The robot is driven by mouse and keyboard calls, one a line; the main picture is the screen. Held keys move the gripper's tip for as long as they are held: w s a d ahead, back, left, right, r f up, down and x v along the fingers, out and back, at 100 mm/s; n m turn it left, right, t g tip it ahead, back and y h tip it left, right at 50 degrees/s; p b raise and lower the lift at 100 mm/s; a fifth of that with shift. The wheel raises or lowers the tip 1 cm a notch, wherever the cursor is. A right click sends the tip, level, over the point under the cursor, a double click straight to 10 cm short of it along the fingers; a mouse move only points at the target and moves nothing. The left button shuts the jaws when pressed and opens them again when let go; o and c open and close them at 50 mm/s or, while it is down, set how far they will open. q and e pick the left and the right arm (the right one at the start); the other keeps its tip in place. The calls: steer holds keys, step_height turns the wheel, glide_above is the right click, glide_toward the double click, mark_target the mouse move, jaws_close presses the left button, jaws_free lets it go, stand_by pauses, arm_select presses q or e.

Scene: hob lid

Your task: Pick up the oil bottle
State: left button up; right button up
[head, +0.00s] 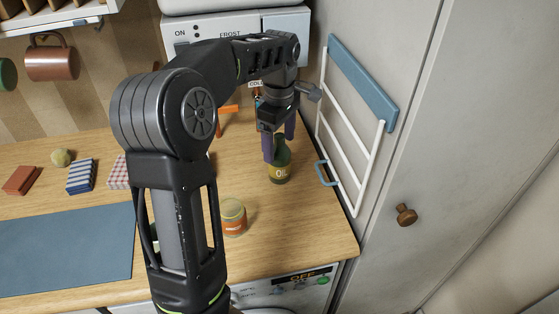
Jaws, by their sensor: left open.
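The oil bottle (279,172) is dark green with a pale label and stands upright on the wooden counter, near its right end. My left gripper (279,150) is open and points down at the bottle, with its purple fingers around or just in front of the upper part. I cannot tell whether the fingers touch it. My right gripper is not in view.
An orange-labelled jar (233,217) stands left of the bottle, close to my arm. A white rack with a blue bar (362,82) is on the right wall. Folded cloths (80,176) and a blue mat (65,250) lie at left.

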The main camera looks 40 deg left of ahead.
mark_target(279, 154)
arm_select(q)
step_height(279, 154, down, 4)
steer(key=shift+f+p, duration=0.1)
steer(key=shift+p, duration=0.25)
stand_by(0.4)
steer(key=c, duration=1.7)
